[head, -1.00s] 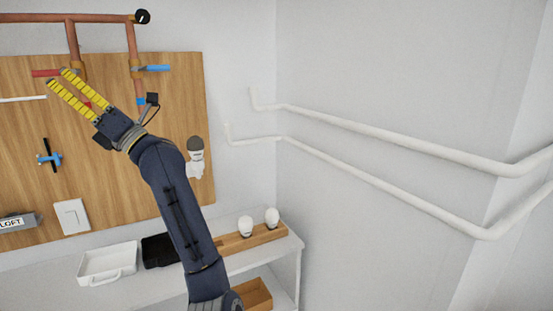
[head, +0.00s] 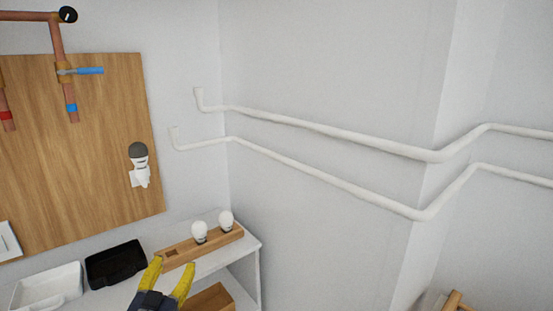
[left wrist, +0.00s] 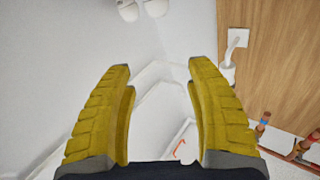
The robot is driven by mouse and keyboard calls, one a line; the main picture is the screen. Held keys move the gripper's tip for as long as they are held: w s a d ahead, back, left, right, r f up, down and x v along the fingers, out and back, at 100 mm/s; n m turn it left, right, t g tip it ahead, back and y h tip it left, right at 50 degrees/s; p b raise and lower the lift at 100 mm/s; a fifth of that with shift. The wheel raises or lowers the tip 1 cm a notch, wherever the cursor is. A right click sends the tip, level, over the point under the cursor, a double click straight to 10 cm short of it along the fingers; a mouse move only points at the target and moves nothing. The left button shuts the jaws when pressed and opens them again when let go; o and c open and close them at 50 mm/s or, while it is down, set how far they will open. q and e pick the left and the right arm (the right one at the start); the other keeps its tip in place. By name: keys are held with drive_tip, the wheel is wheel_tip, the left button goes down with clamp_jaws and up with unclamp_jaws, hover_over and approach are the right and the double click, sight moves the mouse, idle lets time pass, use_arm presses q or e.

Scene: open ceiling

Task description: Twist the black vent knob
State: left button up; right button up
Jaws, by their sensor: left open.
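The black knob (head: 68,14) is round and sits at the end of the copper pipe, at the top left of the head view. My left gripper (head: 172,268) is at the bottom of the head view, in front of the shelf, far below and to the right of the knob. Its yellow fingers are apart and nothing shows between them. In the left wrist view the fingers (left wrist: 160,66) are also spread and empty, and I cannot make out the knob there. My right gripper is not in view.
A wooden board (head: 100,170) carries copper pipes, a blue-handled valve (head: 88,71) and a bulb fixture (head: 139,160). The shelf (head: 245,247) holds a white tray (head: 48,287), a black tray (head: 115,264) and a wooden bulb holder (head: 190,252). White pipes (head: 330,131) run along the wall.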

use_arm(q)
drive_tip(key=s+a+f+m+g+y, duration=0.1)
drive_tip(key=s+f+m+g+y, duration=0.15)
drive_tip(key=s+f+g, duration=0.9)
drive_tip(key=s+a+f+m+y, duration=0.2)
drive_tip(key=s+a+f+y, duration=0.15)
drive_tip(key=s+f, duration=1.2)
drive_tip(key=s+d+f+g+h, duration=0.1)
drive_tip(key=s+d+f, duration=0.1)
drive_tip(key=f, duration=0.8)
drive_tip(key=s+d+f+g+h, duration=0.1)
drive_tip(key=s+d+f+h, duration=0.1)
drive_tip(key=f, duration=0.9)
drive_tip(key=s+d+f+g+h, duration=0.1)
drive_tip(key=s+f, duration=0.1)
drive_tip(key=f, duration=0.8)
drive_tip(key=s+f+n+g+h, duration=0.1)
drive_tip(key=s+f+n+g, duration=0.2)
drive_tip(key=s+f, duration=1.6)
drive_tip(key=shift+s, duration=0.85)
